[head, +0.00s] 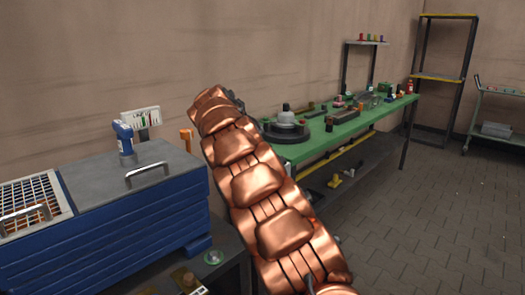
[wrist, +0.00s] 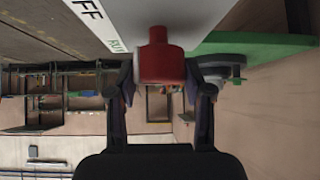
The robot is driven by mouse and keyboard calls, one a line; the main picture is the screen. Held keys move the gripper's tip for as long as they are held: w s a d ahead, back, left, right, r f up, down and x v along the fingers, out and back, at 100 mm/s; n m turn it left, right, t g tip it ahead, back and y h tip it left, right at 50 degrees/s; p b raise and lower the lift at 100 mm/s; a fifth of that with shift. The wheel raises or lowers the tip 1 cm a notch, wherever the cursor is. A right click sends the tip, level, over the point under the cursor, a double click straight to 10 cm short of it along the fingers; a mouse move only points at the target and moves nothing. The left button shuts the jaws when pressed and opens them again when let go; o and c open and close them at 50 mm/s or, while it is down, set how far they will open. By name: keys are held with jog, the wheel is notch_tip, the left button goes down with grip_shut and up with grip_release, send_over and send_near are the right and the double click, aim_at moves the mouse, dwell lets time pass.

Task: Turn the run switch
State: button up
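A red knob (wrist: 160,62), which I take to be the run switch, stands out from a pale panel (wrist: 130,15) in the wrist view. Dark letters ending in "FF" and green letters, partly hidden, are on the panel beside it. My gripper (wrist: 161,75) has one finger on each side of the knob, and both fingertips appear to press against it. In the head view my copper-coloured arm rises across the middle. Only a dark bit of the gripper (head: 234,98) shows past its top, and the knob is hidden there.
A green workbench (head: 345,132) with several parts stands right of my arm. A blue cabinet with a grey top (head: 125,165) stands at left. A shelf rack (head: 440,75) and a trolley (head: 500,120) are at the far right. The tiled floor (head: 430,210) at right is clear.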

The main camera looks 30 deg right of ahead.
jog(key=o, duration=0.3)
jog(key=shift+o, duration=0.2)
jog(key=v, duration=1.2)
dwell(0.5)
